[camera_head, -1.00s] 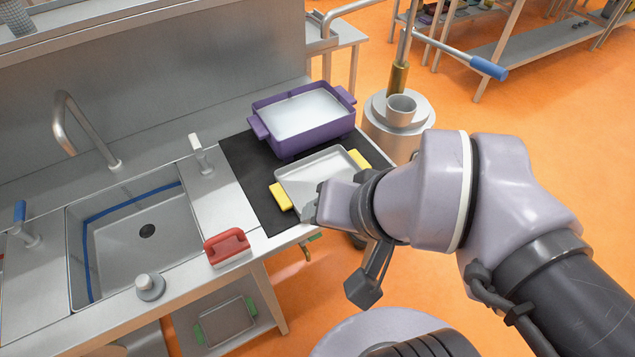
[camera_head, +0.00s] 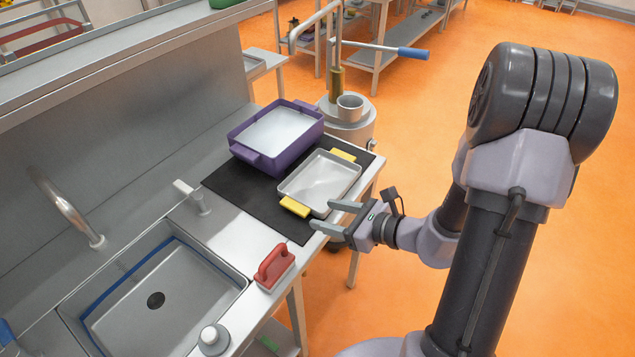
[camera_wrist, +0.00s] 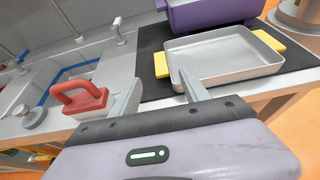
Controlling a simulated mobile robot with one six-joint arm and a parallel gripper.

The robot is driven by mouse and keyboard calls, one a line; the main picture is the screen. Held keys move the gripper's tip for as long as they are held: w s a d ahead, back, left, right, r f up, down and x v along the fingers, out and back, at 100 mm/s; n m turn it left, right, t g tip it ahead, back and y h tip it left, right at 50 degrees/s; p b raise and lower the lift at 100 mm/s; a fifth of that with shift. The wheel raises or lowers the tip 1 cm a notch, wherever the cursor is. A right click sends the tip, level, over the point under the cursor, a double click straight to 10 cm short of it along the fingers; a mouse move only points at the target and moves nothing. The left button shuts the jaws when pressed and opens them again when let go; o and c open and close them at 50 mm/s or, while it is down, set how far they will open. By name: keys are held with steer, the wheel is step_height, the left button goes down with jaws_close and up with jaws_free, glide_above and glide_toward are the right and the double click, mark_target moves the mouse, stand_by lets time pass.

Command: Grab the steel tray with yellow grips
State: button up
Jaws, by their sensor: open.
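The steel tray (camera_head: 322,179) with yellow grips lies flat on a black mat at the right end of the counter. One yellow grip (camera_head: 295,207) is at its near left end and the other (camera_head: 343,156) at its far right end. My gripper (camera_head: 337,217) is open and empty, just off the tray's near side by the counter edge, its fingers pointing toward the tray. In the wrist view the tray (camera_wrist: 225,58) lies ahead, with the near left grip (camera_wrist: 161,65) beyond and between my fingers (camera_wrist: 158,92).
A purple pan (camera_head: 277,135) stands right behind the tray on the black mat (camera_head: 236,190). A red-handled block (camera_head: 274,268) sits left of my gripper near the counter edge. The sink (camera_head: 155,295) is further left. A metal cylinder (camera_head: 350,125) stands past the mat.

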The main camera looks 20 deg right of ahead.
mark_target(295, 205)
steer(key=b+x, duration=0.1)
steer(key=x, duration=0.4)
steer(key=shift+w+a+f, duration=0.1)
steer(key=shift+w+a, duration=0.2)
steer(key=b+x, duration=0.2)
steer(key=x, duration=0.2)
steer(key=shift+w, duration=0.3)
steer(key=shift+w+a+f, duration=0.1)
steer(key=shift+w+a, duration=0.1)
steer(key=shift+w, duration=0.15)
jaws_close()
